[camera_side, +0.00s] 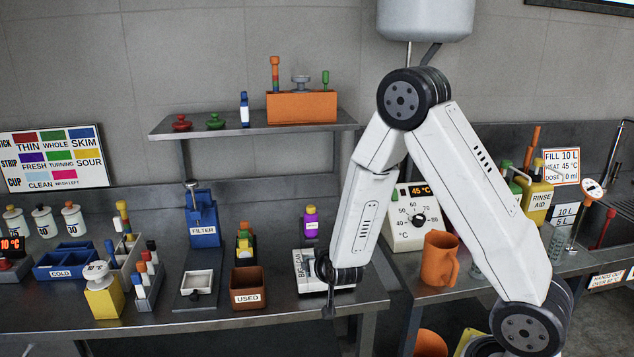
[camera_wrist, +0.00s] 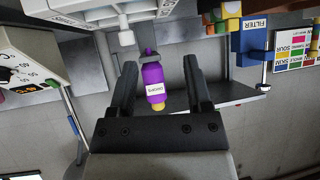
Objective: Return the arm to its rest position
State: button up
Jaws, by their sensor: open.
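My arm bends down from its elbow in the side view, and its wrist hangs low over the white BIG CAN unit (camera_side: 312,286) at the bench's front right. My gripper (camera_side: 327,290) is small and dark there, partly merged with the unit. In the wrist view my gripper (camera_wrist: 160,64) is open, with both dark fingers apart. A purple bottle with a white label (camera_wrist: 153,82) shows between the fingers, apparently beyond them and not held. The same purple bottle (camera_side: 311,222) stands at the back of the bench in the side view.
A brown USED bin (camera_side: 247,297) and blue FILTER holder (camera_side: 203,232) stand left of the wrist. A shelf (camera_side: 215,131) hangs above. A dial box (camera_side: 415,240) and orange jug (camera_side: 440,262) stand to the right. The tank (camera_side: 425,18) is overhead near my elbow.

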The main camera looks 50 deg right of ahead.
jog(key=s+a+r+n+g+y, duration=0.2)
jog(key=s+a+n+g+y, duration=0.1)
jog(key=s+a, duration=0.2)
jog(key=s+a+r+n+g+y, duration=0.3)
jog(key=s+a, duration=0.3)
jog(key=s, duration=0.3)
jog(key=shift+s+a+r+n+g, duration=0.25)
jog(key=shift+n+g, duration=0.15)
jog(key=shift+n, duration=0.3)
